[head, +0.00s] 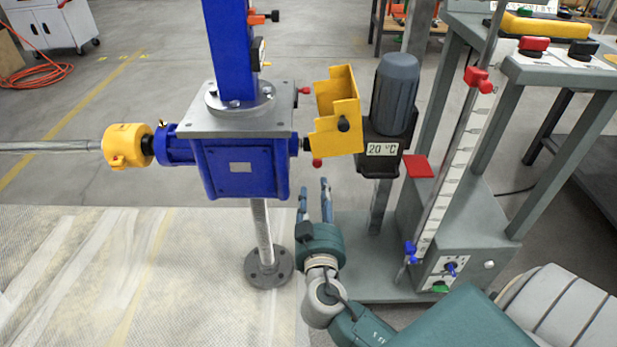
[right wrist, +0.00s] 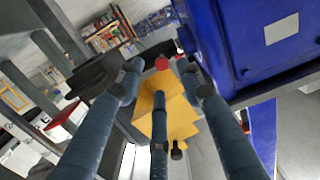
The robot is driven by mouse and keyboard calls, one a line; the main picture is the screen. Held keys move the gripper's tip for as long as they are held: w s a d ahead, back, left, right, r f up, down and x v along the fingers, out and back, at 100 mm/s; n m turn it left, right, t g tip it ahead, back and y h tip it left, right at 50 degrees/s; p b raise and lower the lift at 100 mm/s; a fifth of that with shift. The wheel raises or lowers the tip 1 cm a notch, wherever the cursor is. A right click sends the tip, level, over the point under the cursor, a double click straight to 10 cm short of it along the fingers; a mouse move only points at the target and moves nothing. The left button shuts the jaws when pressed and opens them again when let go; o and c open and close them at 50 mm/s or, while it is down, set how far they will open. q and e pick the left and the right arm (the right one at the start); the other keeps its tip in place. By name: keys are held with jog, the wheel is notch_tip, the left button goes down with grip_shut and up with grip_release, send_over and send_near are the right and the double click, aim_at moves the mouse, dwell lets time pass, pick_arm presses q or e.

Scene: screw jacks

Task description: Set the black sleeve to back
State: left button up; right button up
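A blue screw jack gearbox (head: 240,168) stands on a grey spindle. A yellow bracket (head: 337,108) is at its right side, with a black knob (head: 343,124) and red knobs at its edges. A short black piece (head: 306,145) sits between gearbox and bracket; I cannot tell which black part is the sleeve. My right gripper (head: 313,188) is open and empty, pointing up just below the bracket. In the right wrist view its fingers (right wrist: 160,90) are spread before the yellow bracket (right wrist: 178,115), with a red knob (right wrist: 161,63) and black knob (right wrist: 177,150). My left gripper is out of view.
A grey motor (head: 395,95) with a "20 °C" label stands right of the bracket. A grey stand with a scale (head: 458,160) and control box is at the right. A yellow coupling (head: 127,146) joins a shaft at the left.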

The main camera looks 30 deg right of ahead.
aim_at(318, 164)
jog(key=shift+m+h, duration=0.3)
jog(key=x, duration=0.3)
jog(key=r+x, duration=0.1)
jog(key=x, duration=0.6)
jog(key=shift+w+d+r, duration=0.25)
jog(key=shift+w, duration=0.1)
jog(key=shift+c, duration=0.2)
grip_shut()
